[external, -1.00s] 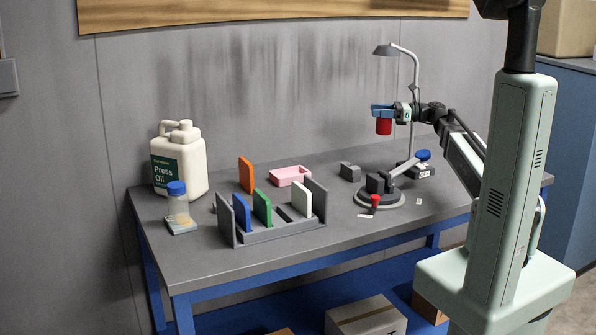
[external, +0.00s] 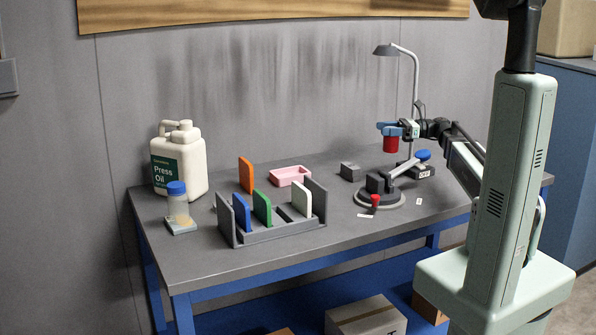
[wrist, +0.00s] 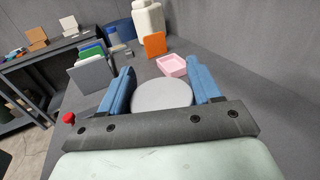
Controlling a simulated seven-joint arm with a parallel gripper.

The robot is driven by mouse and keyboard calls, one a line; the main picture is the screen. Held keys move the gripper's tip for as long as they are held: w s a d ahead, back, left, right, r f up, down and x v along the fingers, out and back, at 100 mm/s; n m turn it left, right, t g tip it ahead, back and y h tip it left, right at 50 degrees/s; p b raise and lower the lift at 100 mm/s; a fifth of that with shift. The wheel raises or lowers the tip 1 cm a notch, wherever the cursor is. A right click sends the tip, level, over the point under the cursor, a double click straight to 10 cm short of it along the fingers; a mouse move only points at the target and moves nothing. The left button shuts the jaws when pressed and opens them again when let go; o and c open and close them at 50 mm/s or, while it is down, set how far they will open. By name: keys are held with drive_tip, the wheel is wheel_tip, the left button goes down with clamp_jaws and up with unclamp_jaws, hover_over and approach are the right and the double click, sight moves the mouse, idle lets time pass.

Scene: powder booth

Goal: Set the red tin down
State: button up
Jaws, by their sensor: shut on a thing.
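The red tin (external: 391,144) hangs in my gripper (external: 390,129) above the right part of the bench, over the area of the round-based press. My gripper is shut on the tin, with its blue fingers on either side. In the wrist view the tin's round grey top (wrist: 162,94) shows between the two blue fingers of my gripper (wrist: 163,88). The tin looks upright and clear of the bench top (external: 250,262). Its underside is hidden in the wrist view.
A press with a round base (external: 380,198) and red knob (external: 375,200) stands below. A grey block (external: 350,171), pink tray (external: 290,176), rack (external: 270,234) with coloured plates, a blue-capped jar (external: 178,205) and oil jug (external: 180,160) stand leftward. A lamp (external: 415,90) rises behind my gripper.

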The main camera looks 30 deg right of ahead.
sight(395, 139)
drive_tip(key=shift+f, duration=5.3)
drive_tip(key=shift+f, duration=0.1)
drive_tip(key=o, duration=1.3)
drive_tip(key=v, duration=0.3)
drive_tip(key=shift+d+r, duration=0.1)
drive_tip(key=shift+r, duration=0.2)
wheel_tip(395, 139, up, 4)
drive_tip(key=shift+r, duration=1.3)
